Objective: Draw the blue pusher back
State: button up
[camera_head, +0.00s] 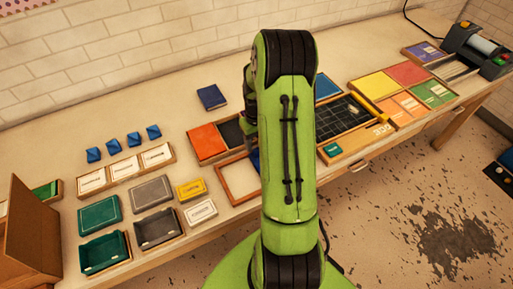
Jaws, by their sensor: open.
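My green arm stands in the middle of the head view and hides much of the bench behind it. The dark end of my gripper (250,135) shows only in part at the arm's left edge, low over the bench; its fingertips are mostly hidden. A blue piece (254,158) shows just below it, inside or beside an open wooden frame (236,182). It may be the blue pusher, but most of it is hidden by my arm. I cannot tell whether my gripper touches it.
An orange panel (207,141) lies left of the gripper and a dark blue box (211,97) behind. A black gridded tray (345,117) is to the right. Green and grey boxes fill the left front. A roller machine (481,48) stands at the far right.

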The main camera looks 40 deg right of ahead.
aim_at(257, 150)
notch_tip(257, 150, down, 4)
jog(key=shift+r, duration=0.2)
grip_shut()
